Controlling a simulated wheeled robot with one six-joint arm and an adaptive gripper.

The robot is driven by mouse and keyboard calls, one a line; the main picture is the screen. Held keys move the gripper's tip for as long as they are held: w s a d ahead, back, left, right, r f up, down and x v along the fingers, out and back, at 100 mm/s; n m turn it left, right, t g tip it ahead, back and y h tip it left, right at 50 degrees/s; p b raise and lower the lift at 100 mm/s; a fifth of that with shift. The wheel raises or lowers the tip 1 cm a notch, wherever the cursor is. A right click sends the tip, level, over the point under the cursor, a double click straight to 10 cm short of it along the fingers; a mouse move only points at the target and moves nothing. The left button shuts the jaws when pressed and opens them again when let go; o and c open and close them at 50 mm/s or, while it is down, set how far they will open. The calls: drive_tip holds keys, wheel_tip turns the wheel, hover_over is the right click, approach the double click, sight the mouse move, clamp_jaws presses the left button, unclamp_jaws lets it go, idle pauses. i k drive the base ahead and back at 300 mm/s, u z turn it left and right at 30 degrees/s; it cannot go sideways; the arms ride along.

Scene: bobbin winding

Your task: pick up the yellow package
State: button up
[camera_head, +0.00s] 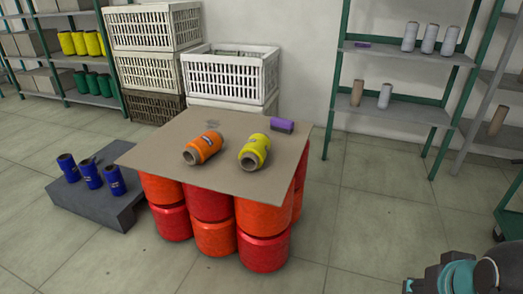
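The yellow package (256,149) is a yarn bobbin with a dark label. It lies on its side on the right part of a brown board (150,155), with the open end of its core facing the front. An orange bobbin (207,146) lies to its left on the same board, apart from it. Part of my arm shows at the bottom right corner, well away from the board. My gripper is not in view.
Stacked red-orange bobbins (262,250) support the board. Blue bobbins (90,173) stand on a low grey block (100,205) at left. Crates (230,72) and shelves (395,112) stand behind.

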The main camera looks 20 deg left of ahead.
sight(254, 153)
drive_tip(key=z, duration=2.7)
drive_tip(key=k, duration=1.6)
drive_tip(key=u, duration=2.15)
